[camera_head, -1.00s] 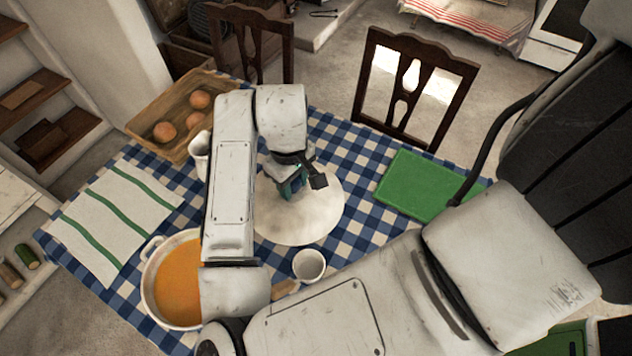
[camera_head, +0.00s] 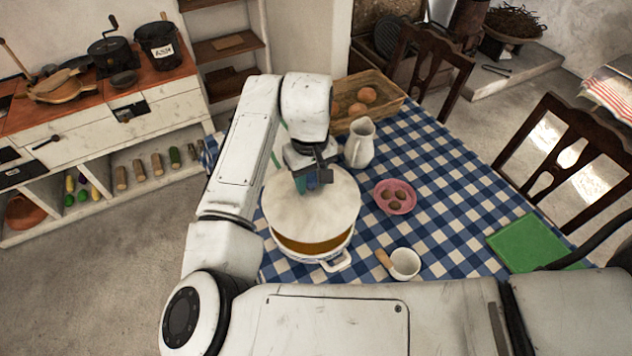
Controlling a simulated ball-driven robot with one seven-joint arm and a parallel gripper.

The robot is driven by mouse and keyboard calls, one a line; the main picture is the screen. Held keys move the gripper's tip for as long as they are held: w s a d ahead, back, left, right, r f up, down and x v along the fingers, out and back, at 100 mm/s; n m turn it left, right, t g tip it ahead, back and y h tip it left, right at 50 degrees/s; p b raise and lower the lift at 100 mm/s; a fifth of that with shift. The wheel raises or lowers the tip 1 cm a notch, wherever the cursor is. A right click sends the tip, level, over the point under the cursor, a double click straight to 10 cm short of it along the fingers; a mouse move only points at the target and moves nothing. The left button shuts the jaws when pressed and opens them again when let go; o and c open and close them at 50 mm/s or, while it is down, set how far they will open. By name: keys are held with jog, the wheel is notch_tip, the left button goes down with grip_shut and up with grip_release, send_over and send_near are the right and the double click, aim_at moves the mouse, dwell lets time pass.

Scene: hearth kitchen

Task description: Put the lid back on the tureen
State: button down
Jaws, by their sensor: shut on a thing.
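The tureen (camera_head: 318,258) stands on the checked tablecloth. It is a white round pot with handles and holds orange soup, of which a strip shows at the front. The lid (camera_head: 330,212) is a broad round white disc over the back and middle of the tureen. My gripper (camera_head: 313,184) is over the lid's middle and shut on its knob, which is mostly hidden by the jaws. I cannot tell whether the lid touches the rim or hangs above it. It sits off toward the back, leaving the front of the soup uncovered.
A white jug (camera_head: 360,145) stands close behind the lid on the right. A pink plate with brown items (camera_head: 395,197), a white cup (camera_head: 404,263) and a green board (camera_head: 538,243) lie to the right. A wooden tray (camera_head: 375,98) is at the back.

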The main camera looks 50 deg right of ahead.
aim_at(311, 191)
jog(key=shift+f+b, duration=2.1)
jog(key=shift+f, duration=0.05)
jog(key=shift+f+b, duration=0.4)
jog(key=shift+f, duration=0.6)
jog(key=shift+p, duration=0.6)
jog(key=shift+f, duration=0.45)
jog(key=shift+c, duration=2.2)
grip_release()
jog(key=o, duration=0.3)
jog(key=shift+o, duration=0.2)
